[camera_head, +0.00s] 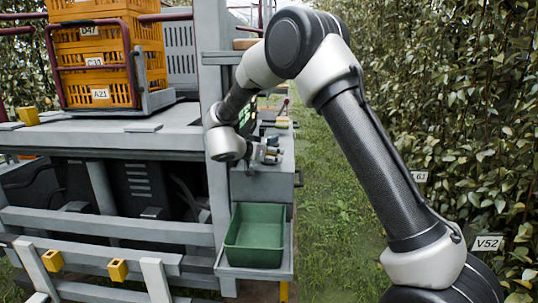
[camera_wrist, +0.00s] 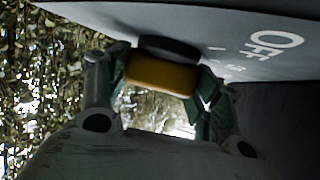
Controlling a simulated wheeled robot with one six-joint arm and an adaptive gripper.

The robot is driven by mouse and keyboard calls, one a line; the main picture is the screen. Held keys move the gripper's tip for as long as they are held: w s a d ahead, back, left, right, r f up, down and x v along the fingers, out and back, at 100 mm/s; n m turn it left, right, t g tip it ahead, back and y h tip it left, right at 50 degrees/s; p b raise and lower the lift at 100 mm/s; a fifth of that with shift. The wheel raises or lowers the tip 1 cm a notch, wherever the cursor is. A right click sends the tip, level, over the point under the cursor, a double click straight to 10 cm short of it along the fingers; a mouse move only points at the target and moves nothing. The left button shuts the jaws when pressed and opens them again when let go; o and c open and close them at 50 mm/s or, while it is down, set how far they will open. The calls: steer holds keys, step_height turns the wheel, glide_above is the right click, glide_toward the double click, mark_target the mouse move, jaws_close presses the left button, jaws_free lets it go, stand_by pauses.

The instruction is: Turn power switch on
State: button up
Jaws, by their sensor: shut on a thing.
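The power switch shows in the wrist view as a yellow knob (camera_wrist: 160,76) on a dark round base, set on a grey panel (camera_wrist: 215,20). White lettering and small marks are on the panel to its right. My gripper (camera_wrist: 163,72) has one finger on each side of the yellow knob and is shut on it. In the head view my gripper (camera_head: 271,154) is at the end of the grey cart, beside its worktop. The switch cannot be made out there. Which way the knob points is not clear.
Orange crates (camera_head: 98,65) are stacked on the cart at the left. A green bin (camera_head: 256,235) sits on a low shelf below my gripper. Leafy hedge (camera_head: 450,90) lines the right, with label plates such as V52 (camera_head: 487,243). A grass strip (camera_head: 335,220) lies between.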

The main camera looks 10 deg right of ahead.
steer(key=o, duration=1)
steer(key=v, duration=1.2)
